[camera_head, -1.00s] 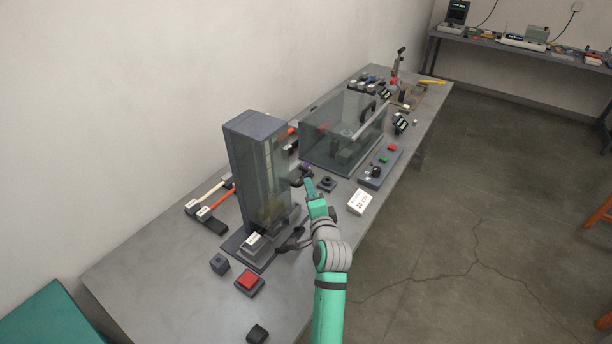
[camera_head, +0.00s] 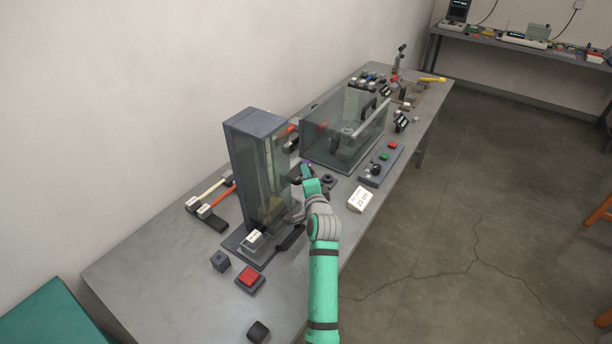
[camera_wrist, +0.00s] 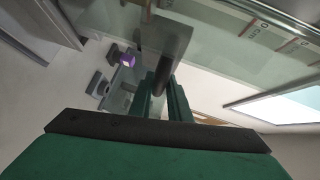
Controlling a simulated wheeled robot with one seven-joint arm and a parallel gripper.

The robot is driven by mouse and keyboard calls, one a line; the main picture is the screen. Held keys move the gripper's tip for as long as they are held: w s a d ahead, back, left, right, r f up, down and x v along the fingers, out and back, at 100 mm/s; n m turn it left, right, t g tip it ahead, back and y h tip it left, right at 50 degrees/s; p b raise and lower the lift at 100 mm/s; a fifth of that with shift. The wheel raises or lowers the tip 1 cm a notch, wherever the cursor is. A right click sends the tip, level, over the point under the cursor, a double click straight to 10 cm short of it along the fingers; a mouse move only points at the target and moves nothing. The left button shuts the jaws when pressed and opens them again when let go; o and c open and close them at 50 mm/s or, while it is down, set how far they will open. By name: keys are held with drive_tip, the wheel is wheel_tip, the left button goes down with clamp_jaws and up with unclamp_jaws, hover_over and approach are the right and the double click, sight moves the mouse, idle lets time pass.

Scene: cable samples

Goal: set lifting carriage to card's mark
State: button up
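The lift tower (camera_head: 252,145) is a tall grey frame with a clear front, standing on the bench. A white card (camera_head: 360,199) reading "20 cm" stands to its right. My gripper (camera_head: 297,177) is beside the tower's right side, partly hidden by my arm. In the wrist view my green fingers (camera_wrist: 163,102) are at a dark upright bar (camera_wrist: 164,70) below a grey block (camera_wrist: 168,35), which seems part of the carriage. The bar appears between the fingers; I cannot tell whether they touch it. A scale with red marks (camera_wrist: 262,28) runs along the clear panel. The carriage's height reading is unclear.
A red button (camera_head: 249,277) and a small dark block (camera_head: 220,260) stand in front of the tower. A clear box (camera_head: 330,150) and a control panel (camera_head: 381,167) lie beyond. Two hammer-like tools (camera_head: 215,207) lie left. The bench's near left is clear.

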drive_tip(key=shift+f, duration=0.15)
clamp_jaws()
wheel_tip(320, 180, up, 20)
drive_tip(key=o, duration=0.7)
unclamp_jaws()
drive_tip(key=v, duration=1.1)
drive_tip(key=shift+a, duration=0.1)
